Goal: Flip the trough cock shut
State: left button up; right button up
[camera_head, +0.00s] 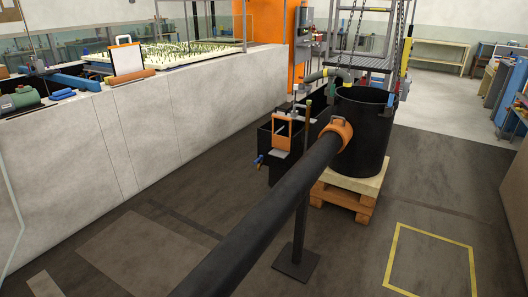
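A small cock with a blue handle (260,159) sticks out from the left side of a black trough (267,172), low down. It is small in the head view, and I cannot tell whether its handle stands open or shut. The trough is a dark box with an orange-framed piece (282,131) at its top. A thick black pipe crosses in front and hides part of the trough's right side. Neither of my grippers is in view.
The black pipe (262,210) runs from the bottom foreground to an orange collar (337,130) by a black tub (375,142) on a wooden pallet (343,199). A post's base plate (297,263) stands below it. A pale wall (130,140) runs along the left. Floor between wall and pipe is clear.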

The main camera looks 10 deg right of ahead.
aim_at(258, 160)
jog(key=i+l, duration=0.85)
jog(key=i+l+u, duration=0.1)
jog(key=i+l, duration=0.75)
jog(key=l, duration=0.2)
